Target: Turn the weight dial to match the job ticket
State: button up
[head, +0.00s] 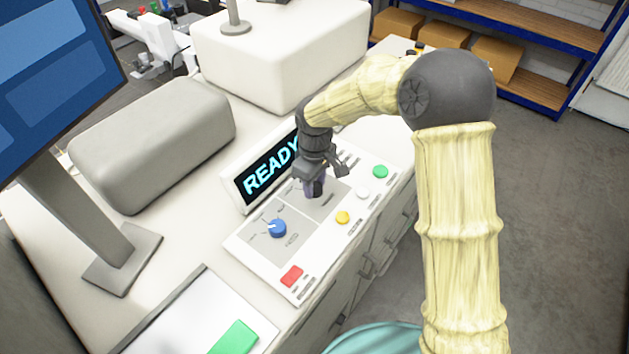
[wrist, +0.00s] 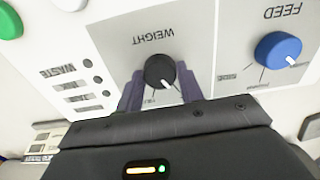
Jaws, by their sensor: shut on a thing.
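The weight dial (wrist: 160,71) is a round black knob under the printed word WEIGHT, seen upside down in the wrist view. Its white pointer mark is toward the gripper side of the picture, tilted slightly right. My gripper (wrist: 160,90) has its two purple fingers on either side of the knob, shut on it. Most of the dial's setting labels are hidden or too small to read. In the head view my gripper (head: 317,187) reaches down to the control panel (head: 312,244) and hides the dial. I cannot make out a job ticket.
The blue feed dial (head: 277,228) sits beside the weight dial. Red (head: 291,276), yellow (head: 342,217), white (head: 362,193) and green (head: 380,171) buttons line the panel. A display (head: 270,170) reads READY behind it. A monitor (head: 50,75) stands left; a tray (head: 190,308) lies in front.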

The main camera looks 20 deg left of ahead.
aim_at(316, 186)
jog(key=o, duration=1)
jog(key=shift+r, duration=0.1)
notch_tip(316, 186, up, 17)
jog(key=b, duration=0.3)
jog(key=shift+r, duration=0.15)
jog(key=shift+d, duration=0.1)
